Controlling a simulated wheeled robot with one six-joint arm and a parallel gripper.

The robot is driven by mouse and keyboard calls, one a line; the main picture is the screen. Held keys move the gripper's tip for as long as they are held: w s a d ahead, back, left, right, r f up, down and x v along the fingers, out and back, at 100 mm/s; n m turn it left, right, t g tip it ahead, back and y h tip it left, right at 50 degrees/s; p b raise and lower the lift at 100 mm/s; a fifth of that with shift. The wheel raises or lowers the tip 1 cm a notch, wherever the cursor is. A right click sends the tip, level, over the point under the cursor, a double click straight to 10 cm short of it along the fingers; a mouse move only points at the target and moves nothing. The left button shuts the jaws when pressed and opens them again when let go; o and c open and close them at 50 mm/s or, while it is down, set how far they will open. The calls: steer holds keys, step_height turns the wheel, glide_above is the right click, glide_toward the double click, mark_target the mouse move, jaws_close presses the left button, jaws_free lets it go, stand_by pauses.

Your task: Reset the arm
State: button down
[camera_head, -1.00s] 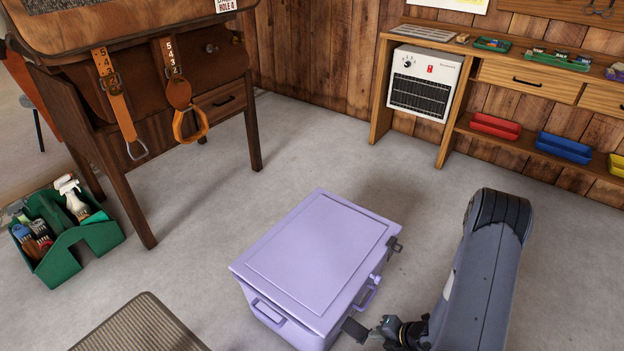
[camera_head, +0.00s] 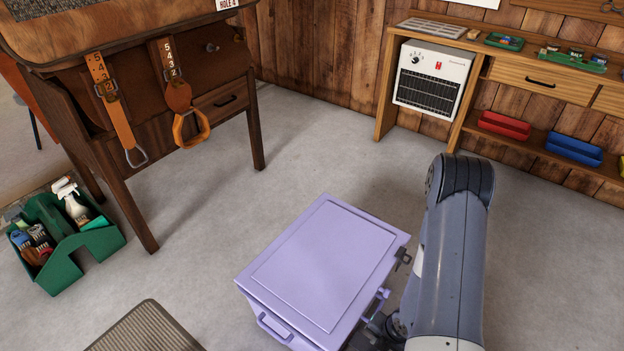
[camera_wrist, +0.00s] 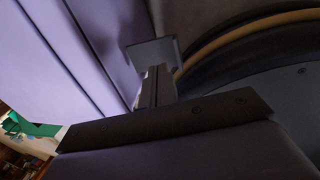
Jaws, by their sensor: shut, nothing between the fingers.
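My arm (camera_head: 452,250) stands at the right of the lilac chest (camera_head: 325,262) in the head view. My gripper is low by the chest's right side there, mostly hidden behind the arm and the chest. In the wrist view my gripper (camera_wrist: 155,85) is shut with nothing between its fingers. The chest's lilac side (camera_wrist: 60,50) fills the left of the wrist view, close to the fingers. I cannot tell whether they touch it. The chest's lid is closed.
A wooden cabinet with hanging straps (camera_head: 118,115) stands at upper left, with a green grooming tote (camera_head: 75,255) beside it. A ribbed mat (camera_head: 145,330) lies at the front. A white heater (camera_head: 430,78) sits under the back-right bench. Floor between chest and bench is clear.

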steer(key=shift+w+a+r+g+h+p, duration=0.15)
steer(key=shift+a+r+g+h+p, duration=0.2)
steer(key=shift+r+h, duration=0.1)
steer(key=shift+w+a+r+h, duration=0.1)
steer(key=shift+w+a+h, duration=0.15)
steer(key=shift+w+a+r+g+h+b, duration=0.2)
steer(key=shift+w+a+g+h+b, duration=0.15)
steer(key=shift+a+g+h+b, duration=0.2)
steer(key=shift+w+a+r+g+h+b, duration=0.2)
steer(key=shift+w+a+g+h+b, duration=0.15)
steer(key=shift+a+g+h+b, duration=0.25)
step_height(320, 180, up, 8)
steer(key=a+p, duration=0.1)
steer(key=p, duration=0.3)
steer(key=shift+w, duration=0.4)
